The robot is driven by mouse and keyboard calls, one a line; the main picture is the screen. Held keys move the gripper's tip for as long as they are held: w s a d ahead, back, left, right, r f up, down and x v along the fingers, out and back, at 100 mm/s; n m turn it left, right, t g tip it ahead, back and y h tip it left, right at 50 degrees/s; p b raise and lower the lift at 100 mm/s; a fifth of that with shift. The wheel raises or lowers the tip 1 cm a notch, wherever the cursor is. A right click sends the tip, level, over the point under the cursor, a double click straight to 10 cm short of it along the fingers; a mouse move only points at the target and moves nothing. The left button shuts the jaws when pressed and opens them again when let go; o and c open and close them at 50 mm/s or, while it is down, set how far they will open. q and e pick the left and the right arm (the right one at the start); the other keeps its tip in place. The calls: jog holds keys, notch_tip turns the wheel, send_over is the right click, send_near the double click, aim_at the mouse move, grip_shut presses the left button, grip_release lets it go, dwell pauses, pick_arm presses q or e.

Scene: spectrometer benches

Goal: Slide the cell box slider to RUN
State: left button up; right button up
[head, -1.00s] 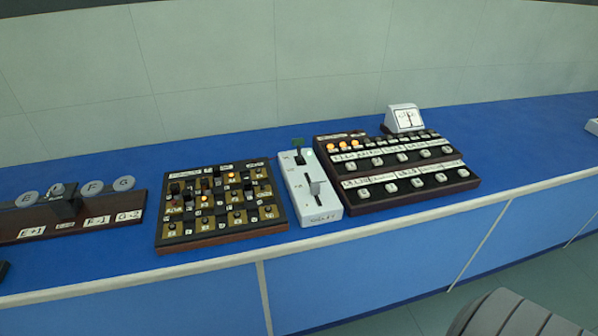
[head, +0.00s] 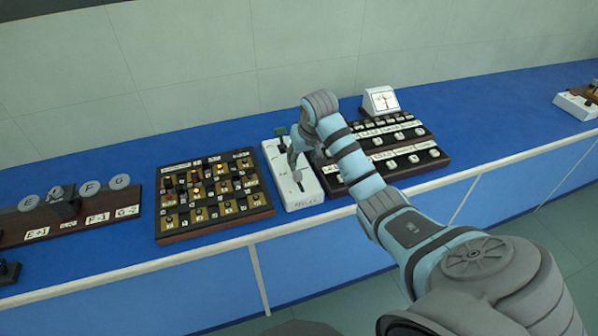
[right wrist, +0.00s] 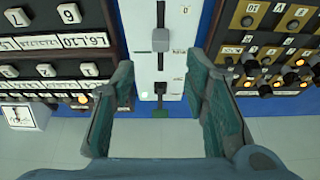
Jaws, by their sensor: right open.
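The white slider box (head: 306,197) stands on the blue bench between two dark panels. A label on its front edge looks like "RELAY"; I cannot read a RUN mark. A grey slider knob (right wrist: 160,40) sits in a slot on its top face. A dark knob (right wrist: 159,88) and a green tag (right wrist: 160,112) are towards the box's back end. My right gripper (head: 294,160) is over the box; in the right wrist view its open fingers (right wrist: 160,80) are apart, one on each side of the box's outline, with nothing held. My left gripper is not in view.
A switch panel (head: 213,232) with lit lamps is close on the left; a button panel (head: 432,166) is close on the right, partly hidden by my arm. A white meter (head: 380,101) stands behind it. Round discs (head: 119,182) are at far left.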

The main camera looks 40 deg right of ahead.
aim_at(298, 173)
jog(key=b+x, duration=0.2)
jog(key=x, duration=0.8)
jog(key=shift+w+f, duration=0.15)
jog(key=shift+f, duration=0.05)
jog(key=shift+r, duration=0.1)
jog(key=shift+c, duration=0.8)
grip_shut()
